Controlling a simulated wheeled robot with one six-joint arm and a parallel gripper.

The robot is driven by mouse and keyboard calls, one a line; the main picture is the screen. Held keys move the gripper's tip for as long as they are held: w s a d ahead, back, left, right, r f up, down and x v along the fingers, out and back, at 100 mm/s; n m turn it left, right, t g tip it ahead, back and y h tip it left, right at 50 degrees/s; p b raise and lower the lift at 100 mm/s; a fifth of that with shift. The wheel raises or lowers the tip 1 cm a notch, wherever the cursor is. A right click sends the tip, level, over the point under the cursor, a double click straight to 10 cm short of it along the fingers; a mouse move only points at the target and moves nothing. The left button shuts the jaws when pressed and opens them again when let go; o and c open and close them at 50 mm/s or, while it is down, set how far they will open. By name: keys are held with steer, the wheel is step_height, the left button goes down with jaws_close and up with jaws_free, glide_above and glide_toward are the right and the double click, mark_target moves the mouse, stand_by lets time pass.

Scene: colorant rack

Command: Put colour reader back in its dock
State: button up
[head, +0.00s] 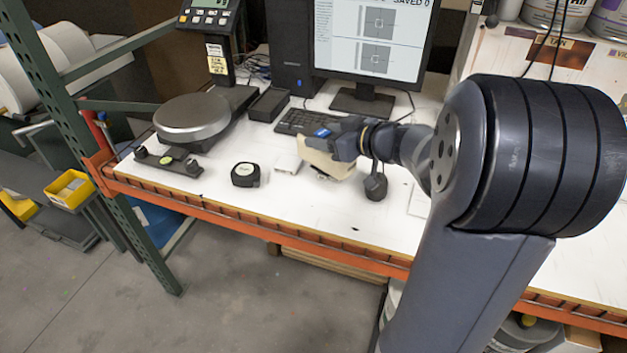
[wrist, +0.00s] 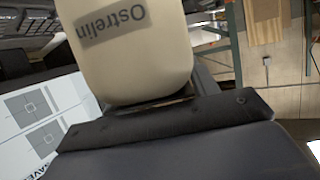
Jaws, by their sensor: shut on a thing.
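The colour reader appears to be the cream-coloured block (head: 326,163) in my gripper (head: 336,142), over the white bench top in front of the keyboard. In the wrist view the cream body (wrist: 125,65) bears a grey label reading "Ostrelin", and my gripper's dark jaw (wrist: 165,122) lies against it. My gripper is shut on it. Whether its underside touches the bench is hard to tell. The dock is not clearly identifiable; a low black open tray (head: 269,104) sits between the scale and the keyboard and may be it.
A round-plated scale (head: 192,118) with a display post stands at the left. A monitor (head: 374,40), keyboard (head: 312,121) and black computer case (head: 289,45) are behind. A black tape measure (head: 245,174), small white block (head: 287,164) and level-like bar (head: 168,162) lie near the orange front edge.

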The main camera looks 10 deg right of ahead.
mark_target(326, 169)
step_height(326, 169, down, 10)
steer(key=shift+r+p, duration=0.15)
steer(key=shift+p, duration=0.5)
steer(key=shift+f+b, duration=0.3)
steer(key=o, duration=1.6)
steer(key=shift+r, duration=0.15)
